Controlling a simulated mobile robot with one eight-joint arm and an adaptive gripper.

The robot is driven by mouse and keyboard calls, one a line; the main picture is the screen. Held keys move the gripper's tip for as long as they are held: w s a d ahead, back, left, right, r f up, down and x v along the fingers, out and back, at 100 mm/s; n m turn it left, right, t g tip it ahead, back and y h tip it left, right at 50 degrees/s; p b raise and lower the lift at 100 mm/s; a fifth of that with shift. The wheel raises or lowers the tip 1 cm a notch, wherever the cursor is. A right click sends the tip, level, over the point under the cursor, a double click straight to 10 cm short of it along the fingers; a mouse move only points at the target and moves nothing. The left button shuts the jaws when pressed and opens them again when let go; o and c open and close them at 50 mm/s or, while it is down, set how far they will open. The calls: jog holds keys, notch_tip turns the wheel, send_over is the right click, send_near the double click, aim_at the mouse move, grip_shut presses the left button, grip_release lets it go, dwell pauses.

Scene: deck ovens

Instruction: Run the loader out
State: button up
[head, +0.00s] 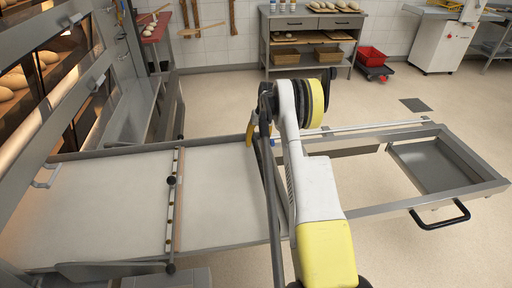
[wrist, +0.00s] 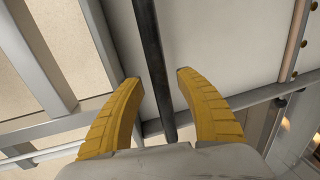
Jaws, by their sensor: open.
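The loader is a long metal frame (head: 380,208) with a pale belt (head: 215,200) on its left part, reaching in at the oven side. Its right end is an open frame with a grey panel (head: 430,165) and a black handle (head: 440,216). My gripper (head: 253,133) is over the loader's far side near the middle, partly hidden by my arm. In the wrist view my gripper (wrist: 158,78) is open, its yellow fingers on either side of a dark bar (wrist: 152,50). The bar lies between the fingers; I cannot tell whether they touch it.
Lit deck ovens (head: 45,75) with loaves stand at the left. A worktable (head: 310,25) with baskets and a red crate (head: 371,56) are at the back wall. A white machine (head: 446,42) stands back right. The floor (head: 220,100) beyond the loader is clear.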

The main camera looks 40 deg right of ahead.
jog(key=shift+f, duration=0.25)
grip_shut()
